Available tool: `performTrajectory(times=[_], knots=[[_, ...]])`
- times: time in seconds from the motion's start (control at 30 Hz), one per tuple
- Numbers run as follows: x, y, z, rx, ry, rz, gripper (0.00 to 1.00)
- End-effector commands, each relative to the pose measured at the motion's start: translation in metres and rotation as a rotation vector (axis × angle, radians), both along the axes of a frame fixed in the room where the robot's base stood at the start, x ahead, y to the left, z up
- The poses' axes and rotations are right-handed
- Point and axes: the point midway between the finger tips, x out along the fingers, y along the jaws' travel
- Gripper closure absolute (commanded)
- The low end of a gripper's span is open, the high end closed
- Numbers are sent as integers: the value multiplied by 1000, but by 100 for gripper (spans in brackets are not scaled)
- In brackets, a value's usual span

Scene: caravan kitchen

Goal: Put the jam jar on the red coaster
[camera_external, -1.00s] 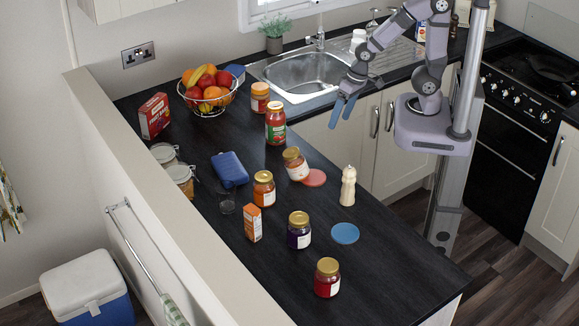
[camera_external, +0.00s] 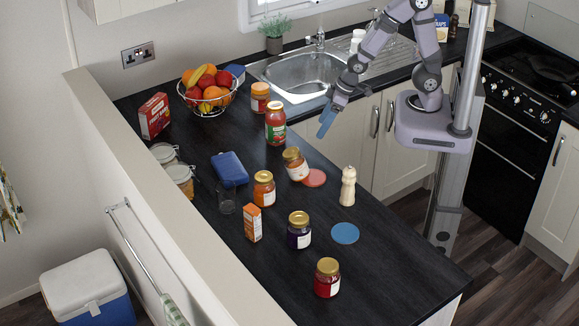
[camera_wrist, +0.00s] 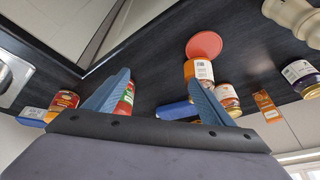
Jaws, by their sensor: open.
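The red coaster (camera_external: 314,178) lies flat on the dark counter, bare on its visible part; it also shows in the wrist view (camera_wrist: 204,45). A gold-lidded jar with orange-brown contents (camera_external: 297,170) stands at its left edge and looks slightly tilted; I cannot tell whether it touches the coaster. Other jars are an orange one (camera_external: 263,191), a dark purple one (camera_external: 299,238) and a red one (camera_external: 327,285). Which is the jam jar is unclear. My gripper (camera_external: 326,124) is open and empty, above the counter's sink-side edge; its blue fingers flank the wrist view (camera_wrist: 159,78).
A red sauce jar (camera_external: 275,128) and another orange jar (camera_external: 260,98) stand behind, near the fruit basket (camera_external: 208,108). A blue case (camera_external: 229,169), a glass (camera_external: 226,203) and an orange carton (camera_external: 252,224) are left. A pepper mill (camera_external: 348,188) and blue coaster (camera_external: 345,233) are right.

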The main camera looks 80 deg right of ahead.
Motion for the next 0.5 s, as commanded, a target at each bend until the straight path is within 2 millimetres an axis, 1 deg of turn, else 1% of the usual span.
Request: performTrajectory(times=[0.03, 0.1, 0.2, 0.4, 0.5], knots=[[12, 14, -8, 14, -50, 10, 24], [31, 31, -11, 38, -134, 11, 24], [54, 54, -12, 72, -249, 13, 24], [84, 96, -12, 132, -470, 21, 24], [93, 116, -9, 162, -592, 27, 24]])
